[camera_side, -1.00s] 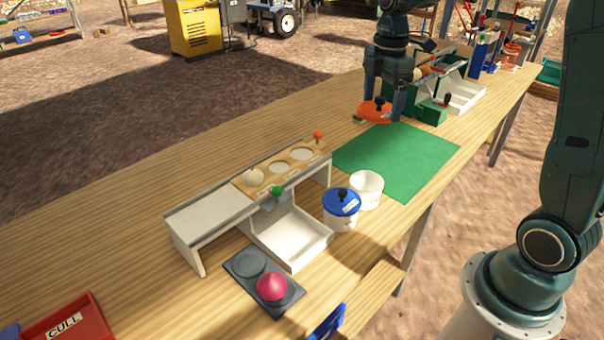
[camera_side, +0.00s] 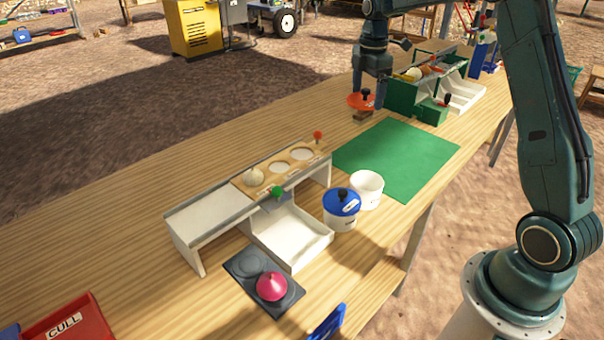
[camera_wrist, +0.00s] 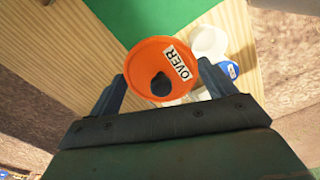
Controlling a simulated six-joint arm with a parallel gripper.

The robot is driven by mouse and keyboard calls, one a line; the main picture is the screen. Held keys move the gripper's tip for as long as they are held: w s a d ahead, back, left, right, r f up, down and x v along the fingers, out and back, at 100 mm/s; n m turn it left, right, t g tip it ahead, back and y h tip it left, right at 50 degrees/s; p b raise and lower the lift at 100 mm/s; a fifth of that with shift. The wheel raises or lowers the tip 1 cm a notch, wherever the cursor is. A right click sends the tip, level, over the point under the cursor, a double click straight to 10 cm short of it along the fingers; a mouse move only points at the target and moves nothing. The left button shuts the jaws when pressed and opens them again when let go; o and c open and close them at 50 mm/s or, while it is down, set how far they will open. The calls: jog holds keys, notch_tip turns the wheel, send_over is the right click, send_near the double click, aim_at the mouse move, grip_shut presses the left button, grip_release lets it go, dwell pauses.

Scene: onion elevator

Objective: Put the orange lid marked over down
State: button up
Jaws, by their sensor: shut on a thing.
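The orange lid marked OVER (camera_wrist: 152,62) is in my gripper (camera_wrist: 160,85), with its black knob between the fingers in the wrist view. In the side view my gripper (camera_side: 368,98) is shut on the orange lid (camera_side: 358,102) at the far part of the table, just beyond the green mat (camera_side: 395,158).
A white open cup (camera_side: 367,190) and a cup with a blue lid (camera_side: 342,203) stand near the mat's front. A green and white chute stand (camera_side: 405,98) is close on the gripper's right. A wooden-topped white stand (camera_side: 215,205) is nearer. The mat is clear.

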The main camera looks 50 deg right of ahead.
jog(key=shift+w+d+f, duration=0.5)
jog(key=shift+w+d, duration=0.1)
jog(key=shift+d, duration=0.25)
jog(key=shift+w+d+f, duration=0.5)
jog(key=shift+w+d, duration=0.05)
jog(key=shift+d, duration=0.25)
send_over(357, 162)
notch_tip(357, 162, down, 16)
jog(key=shift+r, duration=0.1)
jog(key=shift+f, duration=2.1)
jog(key=shift+f, duration=0.1)
jog(key=o, duration=0.9)
jog(key=shift+c, duration=0.2)
